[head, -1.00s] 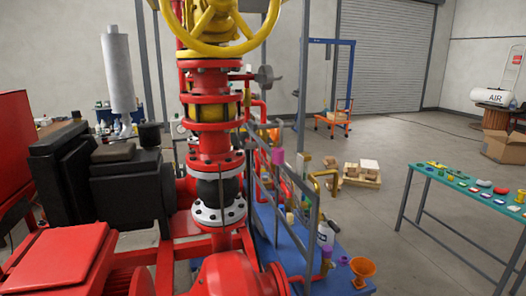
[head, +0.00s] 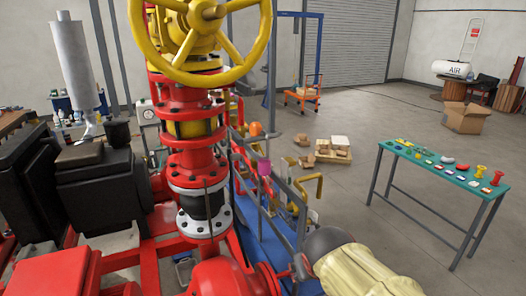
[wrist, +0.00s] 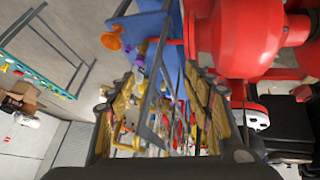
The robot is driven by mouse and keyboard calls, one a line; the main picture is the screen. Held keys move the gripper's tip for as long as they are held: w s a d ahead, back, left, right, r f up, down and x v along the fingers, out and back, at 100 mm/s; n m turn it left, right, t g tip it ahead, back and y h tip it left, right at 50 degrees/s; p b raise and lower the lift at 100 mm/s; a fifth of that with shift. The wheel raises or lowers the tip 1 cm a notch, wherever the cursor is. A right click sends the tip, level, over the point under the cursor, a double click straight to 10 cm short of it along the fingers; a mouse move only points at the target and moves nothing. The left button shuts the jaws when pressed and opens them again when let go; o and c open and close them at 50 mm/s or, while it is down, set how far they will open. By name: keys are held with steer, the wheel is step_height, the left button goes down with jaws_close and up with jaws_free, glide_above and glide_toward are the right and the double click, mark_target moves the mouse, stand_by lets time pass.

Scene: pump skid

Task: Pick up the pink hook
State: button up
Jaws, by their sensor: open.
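I cannot make out a hook shape for certain. A pink piece (head: 264,167) sits at the top of the grey railing, right of the red valve column, in the head view; it is too small to tell whether it is the pink hook. In the wrist view my gripper (wrist: 165,105) is open, its two yellowish fingers spread left and right. Railing bars and small coloured parts show between and beyond the fingers, and I see nothing held. In the head view my arm rises at the bottom, right of the railing; the fingers cannot be made out there.
The red valve column (head: 197,160) with its yellow handwheel (head: 193,35) stands close on the left. The grey railing (head: 284,215) runs over a blue base. A green-topped table (head: 432,168) with several small parts stands right. An orange funnel (wrist: 112,39) shows in the wrist view.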

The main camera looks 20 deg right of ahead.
steer(key=w+d+r+t+h+p, duration=0.2)
steer(key=w+d+r+p, duration=0.3)
steer(key=w+d+r, duration=0.25)
steer(key=n+t+y+p, duration=0.4)
steer(key=t+y+p, duration=0.2)
steer(key=y+p, duration=0.1)
glide_toward(268, 166)
steer(key=x, duration=0.4)
steer(key=shift+w+d+f, duration=0.15)
steer(key=shift+d+f, duration=0.05)
steer(key=shift+w+a+r+g, duration=0.1)
steer(key=shift+a+g, duration=0.2)
steer(key=shift+a, duration=0.1)
steer(key=shift+w+a+y, duration=0.15)
steer(key=shift+w+y, duration=0.05)
steer(key=shift+y, duration=0.2)
steer(key=x, duration=0.5)
steer(key=d+x, duration=0.1)
steer(key=x, duration=0.1)
steer(key=shift+w, duration=0.25)
steer(key=shift+s, duration=0.1)
steer(key=shift+c, duration=1.4)
